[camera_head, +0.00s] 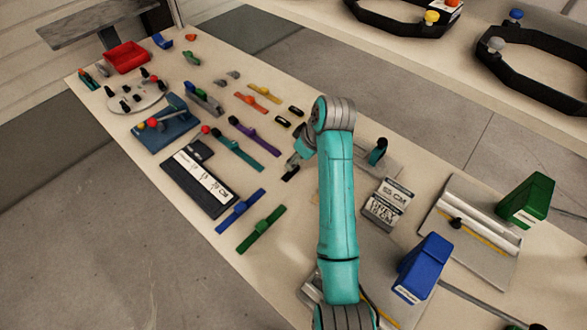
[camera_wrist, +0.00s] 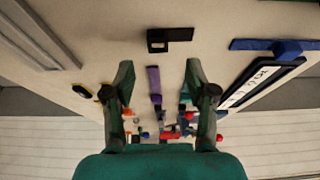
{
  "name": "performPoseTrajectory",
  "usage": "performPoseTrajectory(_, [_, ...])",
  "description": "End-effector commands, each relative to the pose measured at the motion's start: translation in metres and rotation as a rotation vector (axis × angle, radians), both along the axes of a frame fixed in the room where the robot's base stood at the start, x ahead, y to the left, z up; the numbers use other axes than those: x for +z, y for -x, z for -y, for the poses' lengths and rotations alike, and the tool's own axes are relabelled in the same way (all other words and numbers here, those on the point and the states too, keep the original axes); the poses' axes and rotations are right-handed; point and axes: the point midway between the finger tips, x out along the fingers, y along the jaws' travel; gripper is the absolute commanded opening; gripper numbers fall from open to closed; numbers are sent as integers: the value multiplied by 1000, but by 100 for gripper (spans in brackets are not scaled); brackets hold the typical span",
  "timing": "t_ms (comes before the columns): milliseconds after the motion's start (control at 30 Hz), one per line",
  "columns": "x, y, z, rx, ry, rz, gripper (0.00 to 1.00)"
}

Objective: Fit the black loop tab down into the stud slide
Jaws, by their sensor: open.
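The black loop tab (camera_wrist: 178,34) lies flat on the pale table in the wrist view, with a square loop at its left end. It is ahead of my fingertips and apart from them. My gripper (camera_wrist: 158,76) is open, with nothing between its two fingers. In the head view my gripper (camera_head: 297,163) is low over the middle of the table, partly hidden by my arm. A grey plate (camera_head: 478,255) with a black knob (camera_head: 456,223) and a yellow strip lies at the right; I cannot tell whether it holds the stud slide.
Purple (camera_head: 254,139), teal (camera_head: 236,152), blue (camera_head: 240,210) and green (camera_head: 262,228) straps lie left of my gripper. Two black rings (camera_head: 283,121) lie behind it. Small signs (camera_head: 386,205), a blue block (camera_head: 422,268) and a green block (camera_head: 526,200) stand to the right.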

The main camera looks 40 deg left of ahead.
Motion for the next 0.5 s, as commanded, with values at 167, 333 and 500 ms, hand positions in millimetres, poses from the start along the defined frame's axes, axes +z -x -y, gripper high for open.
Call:
performPoseTrajectory(167, [-16,-1,-3,-1,2,-1,56])
performPoseTrajectory(333, [-39,-4,-9,0,1,0,56])
performPoseTrajectory(500, [-50,-5,-14,0,0,1,56])
